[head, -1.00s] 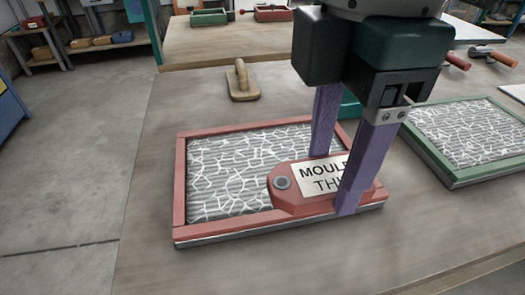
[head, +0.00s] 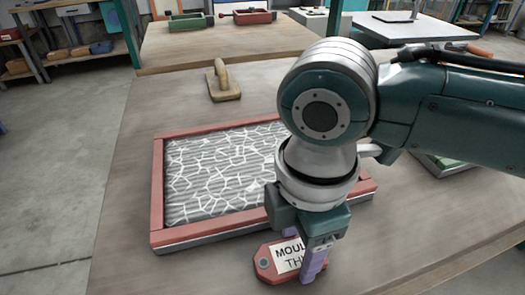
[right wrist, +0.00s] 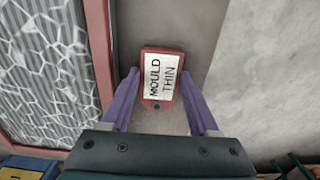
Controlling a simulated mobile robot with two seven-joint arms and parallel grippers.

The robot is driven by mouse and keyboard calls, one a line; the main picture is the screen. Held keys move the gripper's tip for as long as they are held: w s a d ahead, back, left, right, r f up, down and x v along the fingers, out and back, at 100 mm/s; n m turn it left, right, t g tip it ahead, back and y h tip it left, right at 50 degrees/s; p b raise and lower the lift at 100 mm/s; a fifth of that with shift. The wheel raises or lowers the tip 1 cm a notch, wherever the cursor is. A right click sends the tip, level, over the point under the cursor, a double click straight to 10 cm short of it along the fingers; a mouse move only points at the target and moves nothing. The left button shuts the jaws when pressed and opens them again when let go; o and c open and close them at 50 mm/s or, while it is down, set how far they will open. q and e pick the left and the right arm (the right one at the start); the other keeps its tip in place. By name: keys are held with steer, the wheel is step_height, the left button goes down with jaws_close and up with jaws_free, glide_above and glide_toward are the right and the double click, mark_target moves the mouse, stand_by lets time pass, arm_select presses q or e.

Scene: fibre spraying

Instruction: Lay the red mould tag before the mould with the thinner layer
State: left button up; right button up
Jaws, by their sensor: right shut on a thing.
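The red mould tag (head: 264,264) has a white label reading "MOULD THIN". It is between the purple fingers of my right gripper (head: 303,262), which is shut on it, just in front of the red-framed mould's near edge. The right wrist view shows the tag (right wrist: 162,98) with a finger on each side. I cannot tell whether it touches the table. The red-framed mould (head: 158,200) holds white fibres over a grey ribbed bed that shows widely between them; my right arm covers its right part. The green-framed mould (head: 437,168) is mostly hidden behind that arm.
A wooden float (head: 222,84) lies behind the red-framed mould. The table (head: 120,180) is bare left of that mould and along its front edge. Another bench (head: 200,48) with small green and red items stands farther back.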

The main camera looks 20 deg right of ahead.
steer(key=shift+f, duration=0.15)
steer(key=o, duration=1.3)
steer(key=shift+o, duration=0.2)
